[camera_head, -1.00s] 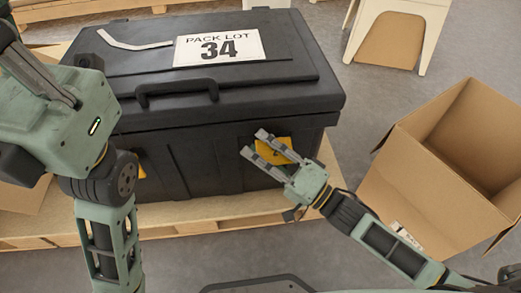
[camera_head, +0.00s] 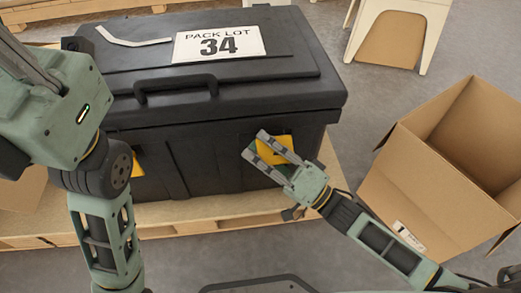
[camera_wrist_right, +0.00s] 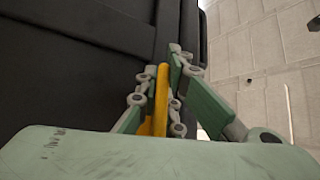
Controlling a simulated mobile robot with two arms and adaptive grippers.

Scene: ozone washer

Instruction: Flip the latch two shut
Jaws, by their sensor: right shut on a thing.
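A black case (camera_head: 215,100) with a closed lid stands on a wooden pallet. A yellow latch (camera_head: 272,150) is on the right part of its front face. My right gripper (camera_head: 262,148) is at this latch, with its fingers on either side. In the right wrist view the yellow latch (camera_wrist_right: 160,98) stands edge-on between the two fingertips (camera_wrist_right: 167,75), and the gripper is shut on it. A second yellow latch (camera_head: 137,165) on the left of the front face is partly hidden by my left arm. My left gripper's fingers are not visible in the head view.
The pallet (camera_head: 215,206) sticks out in front of the case. An open cardboard box (camera_head: 405,190) stands to the right, close to my right forearm. A white stand (camera_head: 436,35) is at the back right. Grey floor is free between case and box.

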